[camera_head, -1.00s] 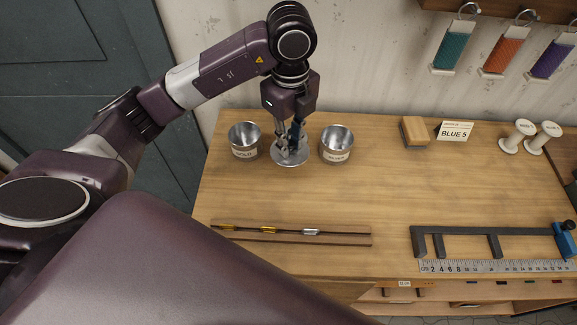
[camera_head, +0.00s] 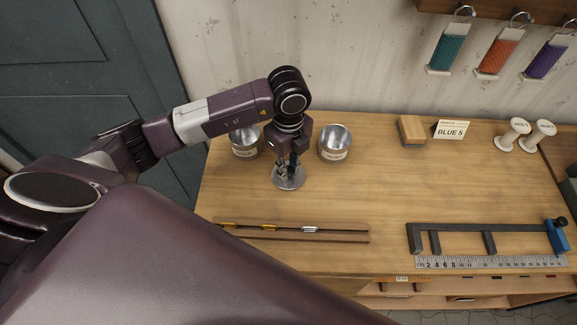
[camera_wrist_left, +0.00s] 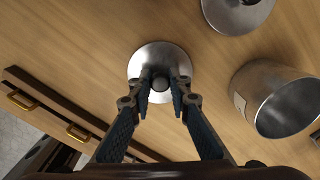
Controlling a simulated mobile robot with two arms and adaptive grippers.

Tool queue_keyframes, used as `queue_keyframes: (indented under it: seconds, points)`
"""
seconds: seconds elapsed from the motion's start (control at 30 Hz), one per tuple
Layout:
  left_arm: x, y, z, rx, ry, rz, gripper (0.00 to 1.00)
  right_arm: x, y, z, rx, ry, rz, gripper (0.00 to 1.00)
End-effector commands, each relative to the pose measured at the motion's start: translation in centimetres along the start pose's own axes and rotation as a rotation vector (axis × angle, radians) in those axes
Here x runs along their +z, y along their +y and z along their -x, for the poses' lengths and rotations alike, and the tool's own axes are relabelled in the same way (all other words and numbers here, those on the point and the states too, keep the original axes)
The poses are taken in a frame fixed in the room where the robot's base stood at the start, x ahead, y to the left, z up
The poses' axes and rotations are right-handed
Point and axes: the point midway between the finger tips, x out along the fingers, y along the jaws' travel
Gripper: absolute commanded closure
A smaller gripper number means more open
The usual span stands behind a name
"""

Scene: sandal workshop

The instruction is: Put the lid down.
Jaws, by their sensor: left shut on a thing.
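The lid (camera_head: 289,181) is a round, shiny metal disc with a dark knob at its centre. My left gripper (camera_head: 288,168) points down and is shut on this knob. The lid lies flat over the wooden table, in front of and between two metal cups; I cannot tell whether it touches the wood. In the left wrist view the lid (camera_wrist_left: 142,60) shows between the fingertips of the left gripper (camera_wrist_left: 160,88). The left cup (camera_head: 245,152) and right cup (camera_head: 336,155) look open at the top. My right gripper is not in view.
A narrow wooden holder (camera_head: 345,238) with gold and silver pieces lies in front of the lid. A dark gauge (camera_head: 460,228) with a ruler is front right. The table's middle is clear.

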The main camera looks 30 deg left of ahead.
Motion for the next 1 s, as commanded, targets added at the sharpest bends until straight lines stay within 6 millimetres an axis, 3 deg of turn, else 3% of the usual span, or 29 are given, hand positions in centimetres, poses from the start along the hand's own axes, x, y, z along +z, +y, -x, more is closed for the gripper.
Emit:
queue_keyframes:
  seconds: [0.1, 0.13, 0.27, 0.67, 0.77, 1.0]
  points:
    - [0.0, 0.0, -0.4, 0.0, 0.0, 0.0, 1.0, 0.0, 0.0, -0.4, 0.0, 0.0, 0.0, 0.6]
    - [0.0, 0.0, -0.3, 0.0, 0.0, 0.0, 0.81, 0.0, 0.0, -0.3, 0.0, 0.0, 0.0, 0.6]
    - [0.0, 0.0, -0.3, 0.001, 0.0, 0.0, 0.66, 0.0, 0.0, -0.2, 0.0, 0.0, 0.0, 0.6]
    - [0.0, 0.0, 0.3, 0.0, 0.0, 0.0, 0.65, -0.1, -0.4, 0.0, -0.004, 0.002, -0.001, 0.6]
    - [0.0, -0.2, 1.5, -0.005, 0.0, 0.0, 0.65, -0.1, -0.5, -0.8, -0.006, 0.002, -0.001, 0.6]
    - [0.0, -0.2, 6.9, -0.007, -0.001, -0.001, 0.65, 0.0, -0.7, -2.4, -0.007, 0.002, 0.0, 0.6]
